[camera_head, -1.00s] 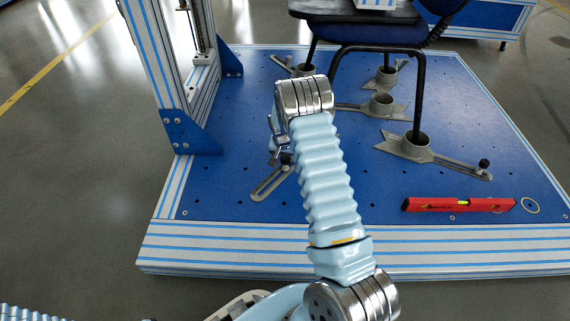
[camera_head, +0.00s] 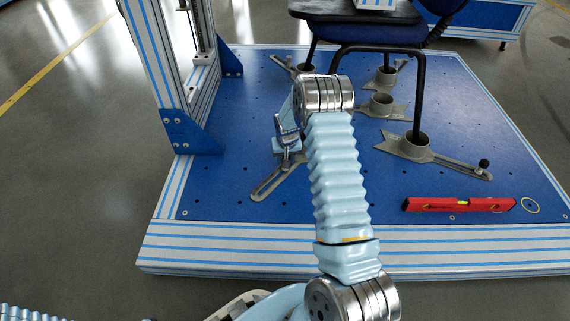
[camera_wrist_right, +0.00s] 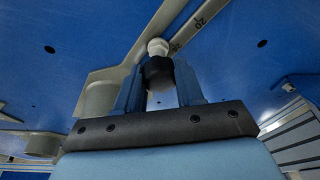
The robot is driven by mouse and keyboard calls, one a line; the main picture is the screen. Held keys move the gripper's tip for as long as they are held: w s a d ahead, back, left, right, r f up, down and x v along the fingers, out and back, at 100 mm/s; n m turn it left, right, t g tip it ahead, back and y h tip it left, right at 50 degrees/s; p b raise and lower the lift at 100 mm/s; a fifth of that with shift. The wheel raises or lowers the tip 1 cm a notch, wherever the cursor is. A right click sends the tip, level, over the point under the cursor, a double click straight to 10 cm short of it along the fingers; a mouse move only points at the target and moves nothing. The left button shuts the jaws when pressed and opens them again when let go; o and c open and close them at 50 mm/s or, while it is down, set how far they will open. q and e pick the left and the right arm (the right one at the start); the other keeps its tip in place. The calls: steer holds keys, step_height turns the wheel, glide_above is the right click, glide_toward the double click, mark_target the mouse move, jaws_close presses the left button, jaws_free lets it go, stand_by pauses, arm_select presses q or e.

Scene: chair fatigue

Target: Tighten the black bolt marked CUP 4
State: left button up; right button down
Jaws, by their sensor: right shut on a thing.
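The black bolt (camera_wrist_right: 158,72) is between the two blue fingers of my right gripper (camera_wrist_right: 158,88) in the right wrist view, and the gripper is shut on it. A pale rounded tip (camera_wrist_right: 157,47) shows just beyond the bolt. The bolt stands at the slotted grey foot (camera_wrist_right: 185,38) of a cup (camera_wrist_right: 95,97), with a "20" mark on the foot. In the head view my right gripper (camera_head: 288,152) is low over this slotted foot (camera_head: 272,183), and hides the bolt. No CUP 4 label is readable. My left gripper is not in view.
A chair (camera_head: 390,30) stands with its legs in grey cups (camera_head: 417,140) on the blue platform (camera_head: 350,225). A red level (camera_head: 458,204) lies front right. A striped upright frame (camera_head: 168,85) with a blue bracket (camera_head: 187,132) is left of my right arm.

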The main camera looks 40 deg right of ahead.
steer(key=shift+m, duration=0.9)
steer(key=shift+m+g+h, duration=0.3)
steer(key=shift+m+h, duration=0.1)
steer(key=shift+m, duration=0.8)
steer(key=c, duration=0.7)
jaws_free()
